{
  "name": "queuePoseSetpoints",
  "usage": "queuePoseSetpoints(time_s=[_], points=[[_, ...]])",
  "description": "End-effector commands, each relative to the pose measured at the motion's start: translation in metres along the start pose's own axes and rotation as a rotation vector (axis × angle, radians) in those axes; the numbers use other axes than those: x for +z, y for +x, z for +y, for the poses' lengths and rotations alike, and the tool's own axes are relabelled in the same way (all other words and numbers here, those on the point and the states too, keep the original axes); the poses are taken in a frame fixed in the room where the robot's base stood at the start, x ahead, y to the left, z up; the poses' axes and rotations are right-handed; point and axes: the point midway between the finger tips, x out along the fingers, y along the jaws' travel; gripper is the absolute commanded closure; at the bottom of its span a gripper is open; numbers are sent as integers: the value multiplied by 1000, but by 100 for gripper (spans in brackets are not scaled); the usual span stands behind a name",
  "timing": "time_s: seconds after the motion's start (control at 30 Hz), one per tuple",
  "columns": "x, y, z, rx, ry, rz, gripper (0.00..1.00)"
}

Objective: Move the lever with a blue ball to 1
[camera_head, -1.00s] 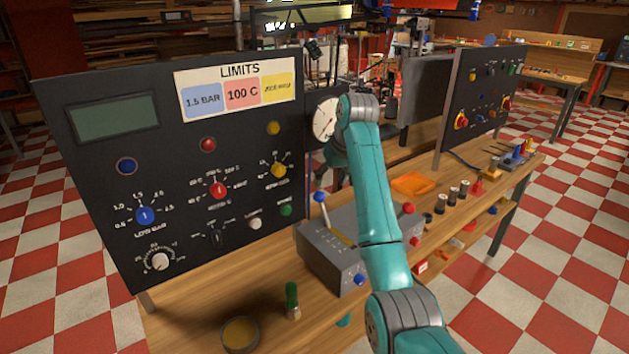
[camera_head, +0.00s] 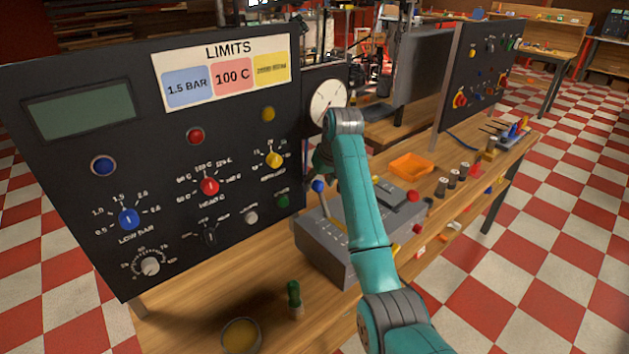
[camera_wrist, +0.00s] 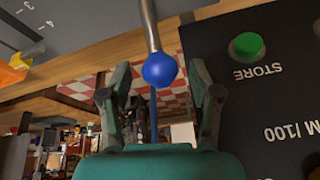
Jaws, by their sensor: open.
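The lever is a metal rod topped by a blue ball (camera_wrist: 160,70). In the wrist view the ball sits between the open fingers of my gripper (camera_wrist: 160,85), with space on both sides. In the head view the blue ball (camera_head: 319,186) shows above the grey lever box (camera_head: 325,258), just left of my teal arm. The box has a slot with marks beside it; the numbers 3 and 4 show at the upper left of the wrist view. My arm hides part of the box, and the gripper is mostly hidden behind the arm in the head view.
The black control panel (camera_head: 60,205) stands close behind and left of the lever. A green-handled item (camera_head: 294,298) and a round bowl (camera_head: 241,336) sit on the wooden bench in front. An orange tray (camera_head: 411,166) and several dark cylinders are to the right.

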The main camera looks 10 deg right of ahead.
Motion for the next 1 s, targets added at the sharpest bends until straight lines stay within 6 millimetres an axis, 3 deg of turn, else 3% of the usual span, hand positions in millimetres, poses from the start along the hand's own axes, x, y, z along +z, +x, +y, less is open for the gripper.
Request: queuePoseSetpoints(time_s=[0.37,0.47,0.63,1.0], points=[[3,5,1,0,0,1,37],[3,5,1,0,0,1,57],[3,5,1,0,0,1,99],[0,4,0,-7,1,27,100]])
